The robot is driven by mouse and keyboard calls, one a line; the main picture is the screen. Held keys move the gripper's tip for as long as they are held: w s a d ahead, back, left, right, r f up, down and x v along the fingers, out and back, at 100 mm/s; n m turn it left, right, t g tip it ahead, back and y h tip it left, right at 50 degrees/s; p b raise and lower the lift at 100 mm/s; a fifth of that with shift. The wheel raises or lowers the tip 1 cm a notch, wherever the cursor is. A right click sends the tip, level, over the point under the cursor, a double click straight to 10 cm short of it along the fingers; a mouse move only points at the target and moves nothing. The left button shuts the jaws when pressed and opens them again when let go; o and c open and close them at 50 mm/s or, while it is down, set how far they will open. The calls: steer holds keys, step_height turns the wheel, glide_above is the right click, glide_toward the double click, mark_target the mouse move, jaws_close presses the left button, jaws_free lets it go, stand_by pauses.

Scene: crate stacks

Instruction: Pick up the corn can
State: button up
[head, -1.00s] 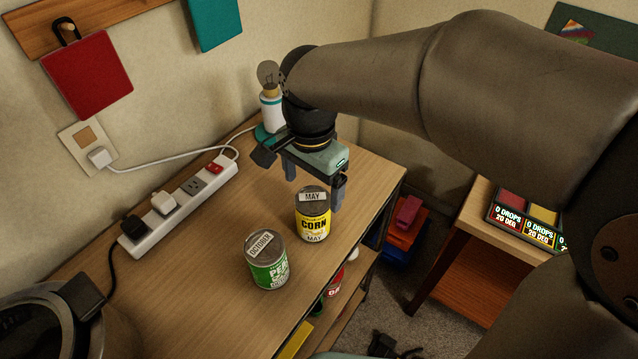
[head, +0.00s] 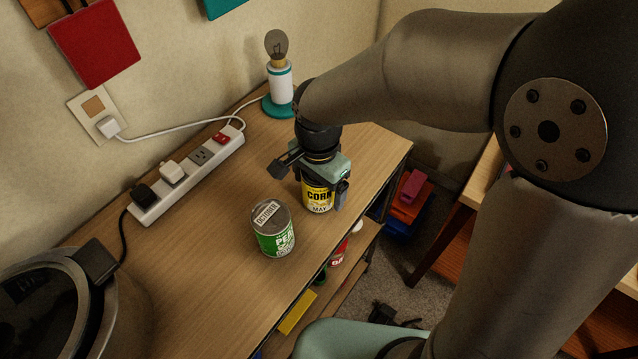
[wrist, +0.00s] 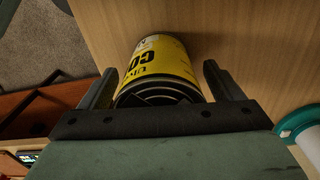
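The yellow corn can (head: 318,197) stands upright on the wooden desk near its right edge. Its label reads CORN and MAY. My gripper (head: 320,192) is over the can from above, with a finger on each side, and hides the can's top. In the wrist view the can (wrist: 158,68) lies between the two spread fingers of my gripper (wrist: 160,88). Gaps show between the can and both fingers there, wider on the right, so the gripper is open around it.
A green pea can (head: 276,240) labelled OCTOBER stands close by at the lower left. A power strip (head: 187,177) lies along the wall, and a bulb lamp (head: 280,88) stands behind my gripper. The desk (head: 218,262) left of the cans is clear. A lower shelf holds more items.

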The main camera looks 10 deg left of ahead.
steer(key=c, duration=1.3)
steer(key=shift+r, duration=0.1)
